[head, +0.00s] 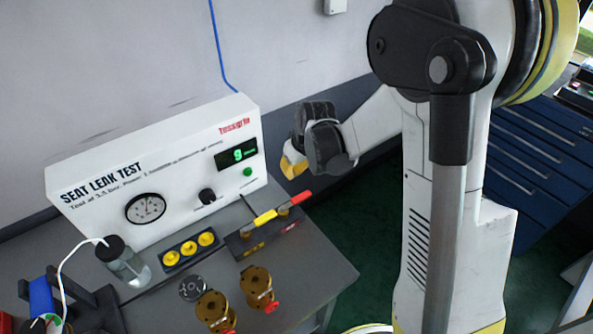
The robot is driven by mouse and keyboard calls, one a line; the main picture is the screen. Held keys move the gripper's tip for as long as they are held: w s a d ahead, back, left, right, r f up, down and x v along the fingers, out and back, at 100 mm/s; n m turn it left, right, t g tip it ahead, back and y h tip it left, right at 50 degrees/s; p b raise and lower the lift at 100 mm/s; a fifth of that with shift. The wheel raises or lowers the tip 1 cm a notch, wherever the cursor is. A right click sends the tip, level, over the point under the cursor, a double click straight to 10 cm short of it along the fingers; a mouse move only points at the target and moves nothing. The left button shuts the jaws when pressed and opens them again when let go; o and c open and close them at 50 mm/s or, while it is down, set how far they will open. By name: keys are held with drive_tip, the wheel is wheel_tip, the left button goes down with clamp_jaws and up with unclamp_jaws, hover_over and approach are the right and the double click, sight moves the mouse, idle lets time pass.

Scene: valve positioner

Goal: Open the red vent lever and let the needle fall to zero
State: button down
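A red lever (295,199) slants up to the right over a dark block (243,247) at the table's back right. A yellow-handled lever (265,216) lies just left of it on the same block. The round dial gauge (145,208) is on the white test panel (90,205); its needle is too small to read. A green digital display (237,154) on the panel appears to read 9. My arm's end (294,165) is above and behind the red lever, apart from it. The fingers cannot be made out.
Brass valve bodies (258,281) with red handles stand at the table's front. A tray of yellow round parts (188,248) and a bottle with a white tube (127,266) are to the left. The table's right corner (335,277) is bare. Blue drawers (535,165) stand at right.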

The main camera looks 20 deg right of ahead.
sight(295, 201)
drive_tip(key=s+f, duration=0.1)
drive_tip(key=f+b, duration=0.1)
drive_tip(key=s+d+f+b, duration=0.1)
drive_tip(key=shift+s+f, duration=0.3)
drive_tip(key=shift+f, duration=0.1)
